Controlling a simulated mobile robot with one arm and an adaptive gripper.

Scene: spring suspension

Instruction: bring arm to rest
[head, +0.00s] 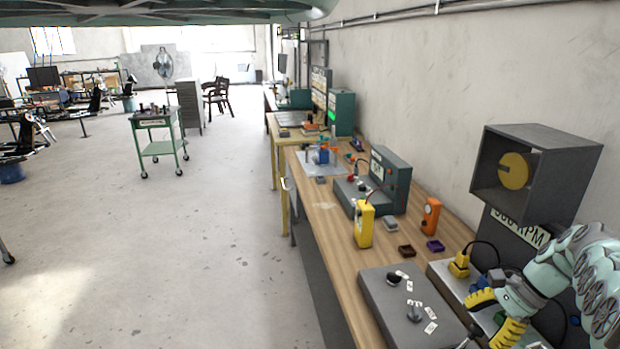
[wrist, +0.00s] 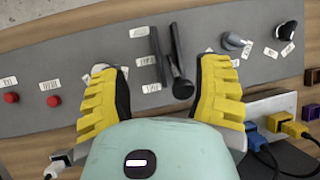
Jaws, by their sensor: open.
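My gripper (head: 497,315) is at the lower right of the head view, over the near end of the workbench (head: 322,222). In the wrist view my gripper (wrist: 163,92) has its two yellow ribbed fingers wide apart, with nothing held between them. Past the fingertips is a grey control panel (wrist: 65,65) with two dark levers (wrist: 180,72), two red buttons (wrist: 11,97) and small white labels. The levers show in the gap between the fingers; I cannot tell whether a finger touches them. The grey panel also shows in the head view (head: 385,300).
A grey box with a yellow disc (head: 515,171) stands by the wall close to my arm. A yellow meter (head: 364,224), an orange device (head: 431,216) and a grey instrument (head: 390,180) stand on the bench. A yellow plug (head: 459,264) has a cable.

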